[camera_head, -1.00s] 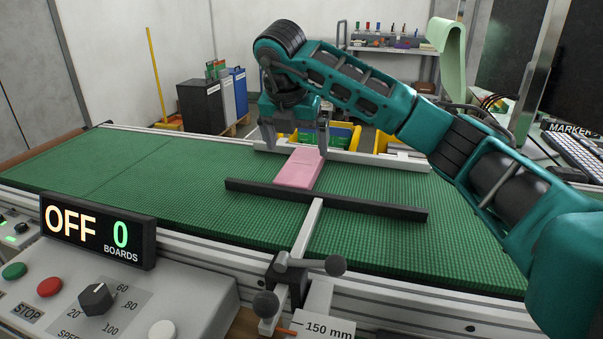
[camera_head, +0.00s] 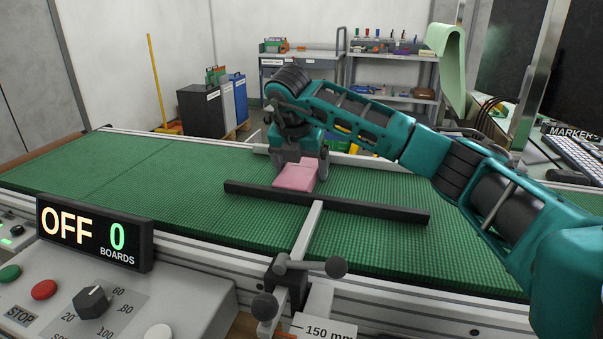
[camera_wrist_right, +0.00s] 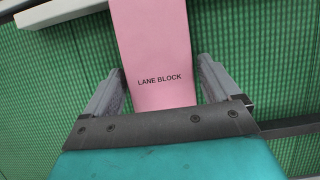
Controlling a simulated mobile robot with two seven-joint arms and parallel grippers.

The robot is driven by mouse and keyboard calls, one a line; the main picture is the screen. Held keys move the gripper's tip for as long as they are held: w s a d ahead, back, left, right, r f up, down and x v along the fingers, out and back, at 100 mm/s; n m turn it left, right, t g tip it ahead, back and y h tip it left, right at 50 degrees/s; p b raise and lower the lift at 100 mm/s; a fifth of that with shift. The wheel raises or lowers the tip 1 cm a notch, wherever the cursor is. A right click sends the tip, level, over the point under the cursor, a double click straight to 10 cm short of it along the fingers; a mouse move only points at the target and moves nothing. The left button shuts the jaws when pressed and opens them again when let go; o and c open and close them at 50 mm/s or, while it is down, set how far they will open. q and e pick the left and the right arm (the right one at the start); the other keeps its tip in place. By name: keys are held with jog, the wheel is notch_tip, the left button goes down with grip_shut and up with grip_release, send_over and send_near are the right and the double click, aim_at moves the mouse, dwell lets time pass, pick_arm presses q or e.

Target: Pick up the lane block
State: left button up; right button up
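The lane block (camera_head: 296,177) is pink and lies on the green belt, behind a dark bar. In the right wrist view the lane block (camera_wrist_right: 157,45) shows its printed name and runs up out of the picture. My right gripper (camera_head: 299,164) is low over the block, with one finger down each side. In the right wrist view my right gripper (camera_wrist_right: 162,72) is open, its fingers beside the block with narrow gaps. The gripper body hides the block's far part in the head view. My left gripper is not in view.
The dark bar (camera_head: 375,207) crosses the belt (camera_head: 110,170) just in front of the block, joined to a pale rod and clamp (camera_head: 290,275). A pale rail runs behind. A control box (camera_head: 125,305) stands at front left. The belt's left side is clear.

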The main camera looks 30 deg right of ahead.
jog(key=c, duration=0.9)
jog(key=shift+r, duration=0.15)
